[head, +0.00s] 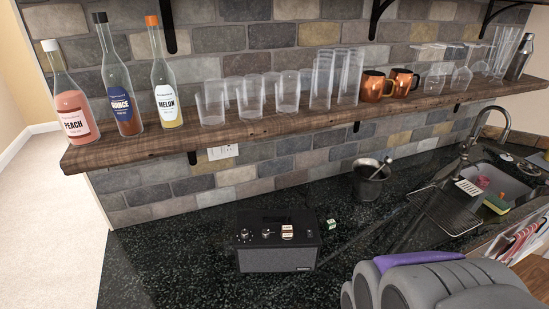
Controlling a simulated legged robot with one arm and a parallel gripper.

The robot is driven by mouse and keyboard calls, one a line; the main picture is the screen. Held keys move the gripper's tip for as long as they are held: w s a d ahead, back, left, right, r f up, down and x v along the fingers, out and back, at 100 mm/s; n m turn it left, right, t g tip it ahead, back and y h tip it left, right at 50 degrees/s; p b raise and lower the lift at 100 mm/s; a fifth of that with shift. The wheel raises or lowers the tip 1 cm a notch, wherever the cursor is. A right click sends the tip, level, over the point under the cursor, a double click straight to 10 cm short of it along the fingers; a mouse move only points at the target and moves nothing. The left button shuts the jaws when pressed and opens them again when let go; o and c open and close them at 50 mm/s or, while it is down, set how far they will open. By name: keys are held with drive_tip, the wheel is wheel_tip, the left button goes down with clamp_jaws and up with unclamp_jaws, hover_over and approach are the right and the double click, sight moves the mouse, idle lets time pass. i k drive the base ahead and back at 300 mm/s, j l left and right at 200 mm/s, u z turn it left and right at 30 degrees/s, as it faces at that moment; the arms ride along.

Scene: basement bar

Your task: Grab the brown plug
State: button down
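A small brown and pale piece (287,231) sits on top of the black radio (277,262), toward its right side; it may be the brown plug, but it is too small to be sure. A small green and white piece (330,225) is just right of the radio's top. My gripper (418,283), grey with a purple part, shows from behind at the lower right, apart from the radio. Its fingertips are hidden, so I cannot tell whether it is open or shut.
A wooden shelf (225,136) with bottles, glasses and copper mugs hangs above the dark counter (150,255). A metal bucket (370,181) stands behind right. A wire rack (447,208) and sink (497,178) are at right. The counter left of the radio is clear.

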sight(287, 230)
drive_tip(key=l+u, duration=0.15)
drive_tip(key=u, duration=0.25)
drive_tip(key=l+u, duration=0.1)
drive_tip(key=u, duration=0.25)
drive_tip(key=l+u, duration=0.15)
drive_tip(key=u, duration=0.25)
drive_tip(key=k+l+u, duration=0.15)
drive_tip(key=l, duration=0.3)
drive_tip(key=l+u, duration=0.1)
drive_tip(key=l, duration=0.3)
drive_tip(key=k+l+u, duration=0.15)
drive_tip(key=l, duration=0.3)
drive_tip(key=k+l+u, duration=0.1)
drive_tip(key=l, duration=0.3)
drive_tip(key=k+l+u, duration=0.15)
drive_tip(key=k+l, duration=0.1)
drive_tip(key=l, duration=0.1)
